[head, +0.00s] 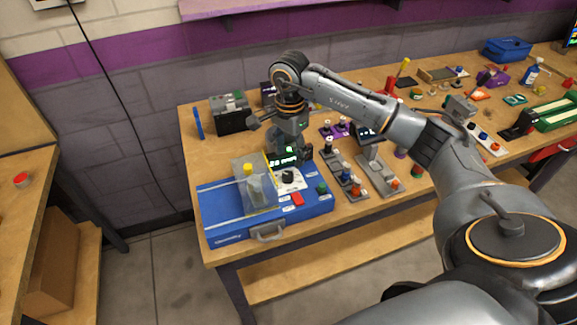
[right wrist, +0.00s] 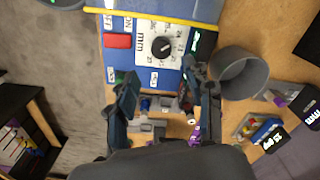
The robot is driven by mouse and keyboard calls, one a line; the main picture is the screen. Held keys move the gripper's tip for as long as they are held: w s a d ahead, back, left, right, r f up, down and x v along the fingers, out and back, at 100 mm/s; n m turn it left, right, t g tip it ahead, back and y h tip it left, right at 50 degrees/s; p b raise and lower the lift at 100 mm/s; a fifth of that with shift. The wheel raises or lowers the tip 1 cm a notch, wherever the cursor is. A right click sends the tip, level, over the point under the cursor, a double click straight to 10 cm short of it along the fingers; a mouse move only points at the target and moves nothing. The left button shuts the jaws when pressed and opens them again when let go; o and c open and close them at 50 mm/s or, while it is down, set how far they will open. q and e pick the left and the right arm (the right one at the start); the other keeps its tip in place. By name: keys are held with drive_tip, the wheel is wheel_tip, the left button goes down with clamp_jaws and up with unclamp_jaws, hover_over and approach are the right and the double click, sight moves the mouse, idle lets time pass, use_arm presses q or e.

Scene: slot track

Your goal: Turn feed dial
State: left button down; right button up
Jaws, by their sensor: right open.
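The feed dial (head: 288,177) is a black round knob on a white plate, on top of a blue machine case (head: 225,228) at the table's near left corner. In the right wrist view the dial (right wrist: 161,47) sits amid printed numbers and "mm", its pointer line visible. My right gripper (head: 289,151) hangs just behind and above the dial in the head view. In the right wrist view its two fingers (right wrist: 159,76) are spread apart with nothing between them, and the dial lies beyond their tips, apparently untouched. My left gripper is in neither view.
A green-lit display (head: 283,162) and a red switch (head: 297,199) adjoin the dial. A clear cover with a yellow-topped part (head: 249,170) stands left of it. Trays of small knobs (head: 345,178) lie to the right. A grey cup (right wrist: 238,75) is close to the right finger in the wrist view.

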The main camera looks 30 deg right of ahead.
sight(289, 173)
wheel_tip(289, 173, down, 4)
drive_tip(key=shift+w+r+p, duration=0.15)
drive_tip(key=shift+p, duration=0.2)
wheel_tip(289, 173, down, 2)
drive_tip(key=shift+f+p, duration=0.15)
drive_tip(key=shift+p, duration=0.15)
drive_tip(key=shift+f, duration=0.65)
drive_tip(key=c, duration=0.6)
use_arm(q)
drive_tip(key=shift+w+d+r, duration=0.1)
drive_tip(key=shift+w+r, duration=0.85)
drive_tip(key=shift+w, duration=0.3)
use_arm(e)
clamp_jaws()
